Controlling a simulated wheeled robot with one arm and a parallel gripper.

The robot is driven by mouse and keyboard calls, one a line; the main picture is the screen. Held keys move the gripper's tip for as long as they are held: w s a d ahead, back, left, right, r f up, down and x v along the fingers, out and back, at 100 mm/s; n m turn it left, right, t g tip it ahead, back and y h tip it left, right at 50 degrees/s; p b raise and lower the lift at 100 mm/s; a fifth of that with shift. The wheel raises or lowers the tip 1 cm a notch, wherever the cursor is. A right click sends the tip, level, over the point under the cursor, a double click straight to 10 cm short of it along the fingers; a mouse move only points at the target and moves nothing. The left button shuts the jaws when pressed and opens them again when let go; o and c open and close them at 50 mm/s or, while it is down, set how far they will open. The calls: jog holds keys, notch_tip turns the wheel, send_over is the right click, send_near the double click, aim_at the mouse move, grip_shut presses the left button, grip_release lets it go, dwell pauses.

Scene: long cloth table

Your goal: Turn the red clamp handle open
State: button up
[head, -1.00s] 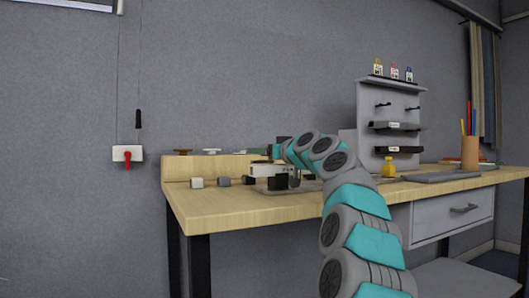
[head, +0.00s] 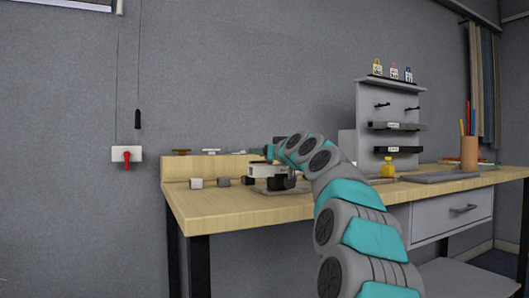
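The red clamp handle (head: 127,160) hangs pointing down from a small white clamp box (head: 119,152) on the grey wall at the left. Thin cords run up the wall above the box, one ending in a black pull weight (head: 138,119). My gripper (head: 278,183) is small and dark at the end of my arm, low over the left part of the workbench. It is well to the right of the red handle and does not touch it. Its fingers are too small and mixed with dark blocks to tell whether they are open or hold anything.
The wooden workbench (head: 235,203) begins right of the clamp box. Small grey blocks (head: 223,182) stand on it, with a low back ledge (head: 220,165) behind. A grey shelf stand (head: 366,110), a yellow bottle (head: 388,167) and a pencil cup (head: 469,153) are further right. The wall around the handle is clear.

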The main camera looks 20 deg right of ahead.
jog(key=o, duration=1.3)
jog(key=shift+s, duration=0.1)
jog(key=shift+s, duration=3.8)
